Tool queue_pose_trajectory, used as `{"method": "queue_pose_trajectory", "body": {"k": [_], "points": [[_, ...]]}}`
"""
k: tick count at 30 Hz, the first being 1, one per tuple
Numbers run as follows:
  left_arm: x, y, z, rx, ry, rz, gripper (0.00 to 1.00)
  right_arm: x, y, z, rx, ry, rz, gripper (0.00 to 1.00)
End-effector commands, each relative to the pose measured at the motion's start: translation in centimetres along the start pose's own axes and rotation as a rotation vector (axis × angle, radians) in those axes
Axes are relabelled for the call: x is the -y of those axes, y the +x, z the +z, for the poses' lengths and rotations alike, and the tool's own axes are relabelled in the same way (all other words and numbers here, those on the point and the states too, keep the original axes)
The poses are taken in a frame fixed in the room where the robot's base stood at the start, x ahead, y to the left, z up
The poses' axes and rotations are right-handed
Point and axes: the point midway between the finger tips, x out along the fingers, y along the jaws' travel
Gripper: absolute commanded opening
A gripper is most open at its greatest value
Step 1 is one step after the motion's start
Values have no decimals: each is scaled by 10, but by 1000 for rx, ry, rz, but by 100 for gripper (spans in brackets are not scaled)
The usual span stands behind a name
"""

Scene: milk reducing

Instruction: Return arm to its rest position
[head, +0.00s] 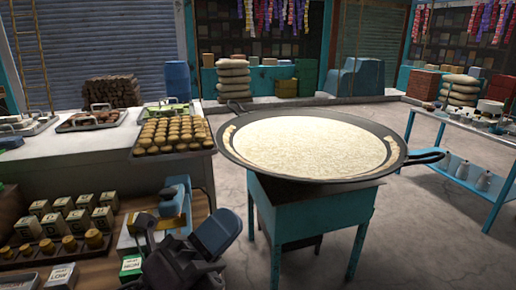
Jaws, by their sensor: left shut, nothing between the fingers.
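My left gripper (165,245) is dark grey and low in the head view, in front of the left counter's lower shelf. It is shut with nothing in it and apart from the pan. A blue part of my arm shows beside it. My right gripper is not in view. A wide dark pan (226,152) full of pale, creamy milk (310,145) rests on a teal stand (310,215) to the right of my gripper.
The left counter holds a tray of round golden sweets (175,133) and other trays. Its lower shelf has several small boxes (78,222) and brown jars. A blue-framed table (465,130) stands at the right. Open floor (430,240) lies right of the stand.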

Motion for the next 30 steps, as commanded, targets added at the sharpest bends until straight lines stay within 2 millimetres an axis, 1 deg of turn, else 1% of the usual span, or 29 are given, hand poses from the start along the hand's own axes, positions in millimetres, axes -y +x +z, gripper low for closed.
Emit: {"method": "queue_pose_trajectory", "body": {"k": [1, 3, 5, 6, 8, 9, 11, 12, 13, 14, 15, 17, 18, 21, 24, 27, 30], "points": [[-11, -10, 16, 112, -85, 60, 0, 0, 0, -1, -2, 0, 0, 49], [-28, -27, 38, 264, -202, 141, 0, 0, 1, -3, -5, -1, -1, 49], [-43, -46, 53, 394, -301, 209, 0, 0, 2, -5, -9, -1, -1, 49], [-54, -60, 62, 482, -367, 254, 0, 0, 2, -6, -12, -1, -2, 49], [-70, -84, 73, 614, -463, 322, 0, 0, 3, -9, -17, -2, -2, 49], [-80, -102, 78, 703, -528, 366, 0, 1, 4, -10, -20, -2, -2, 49], [-95, -130, 83, 837, -620, 431, 0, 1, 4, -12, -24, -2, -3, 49], [-104, -150, 84, 927, -682, 474, 0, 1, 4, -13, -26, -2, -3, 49], [-110, -166, 84, 994, -726, 506, 0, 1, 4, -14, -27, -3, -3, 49], [-116, -182, 83, 1063, -773, 539, 0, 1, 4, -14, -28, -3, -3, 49], [-123, -204, 80, 1154, -830, 581, 0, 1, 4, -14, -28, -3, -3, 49], [-131, -236, 73, 1291, -915, 642, 0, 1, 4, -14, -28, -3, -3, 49], [-135, -258, 66, 1381, -968, 683, 0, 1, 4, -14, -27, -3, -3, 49], [-139, -304, 46, 1581, -1079, 770, 0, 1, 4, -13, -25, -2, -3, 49], [-138, -336, 28, 1729, -1156, 834, 0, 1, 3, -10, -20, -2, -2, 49], [-135, -361, 12, 1847, -1213, 885, 0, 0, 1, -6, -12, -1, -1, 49], [-131, -381, -3, 1946, -1258, 929, 0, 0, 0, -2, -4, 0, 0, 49]]}}
